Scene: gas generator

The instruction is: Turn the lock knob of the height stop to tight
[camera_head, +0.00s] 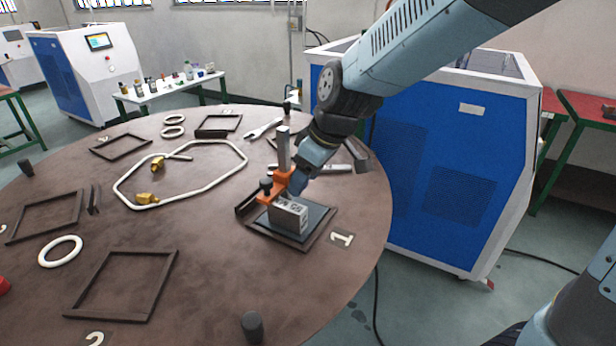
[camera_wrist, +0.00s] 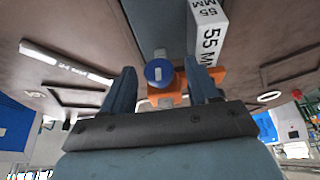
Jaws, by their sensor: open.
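The height stop is an orange bracket (camera_head: 275,188) on an upright grey post (camera_head: 283,148), standing at the near right of the round table. In the wrist view its orange part (camera_wrist: 175,95) lies behind a round blue knob (camera_wrist: 159,72) with a short pale mark on its face. My gripper (camera_head: 296,184) reaches down to the bracket from the upper right. In the wrist view my open gripper (camera_wrist: 163,76) has one finger on each side of the knob, with gaps between. The fingertips hide part of the bracket in the head view.
A grey block (camera_head: 289,216) stands on a dark plate just in front of the stop; its 55 MM label shows in the wrist view (camera_wrist: 209,35), close to one finger. Frames, white rings and a wrench (camera_head: 265,128) lie elsewhere. A blue and white machine (camera_head: 430,165) stands behind right.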

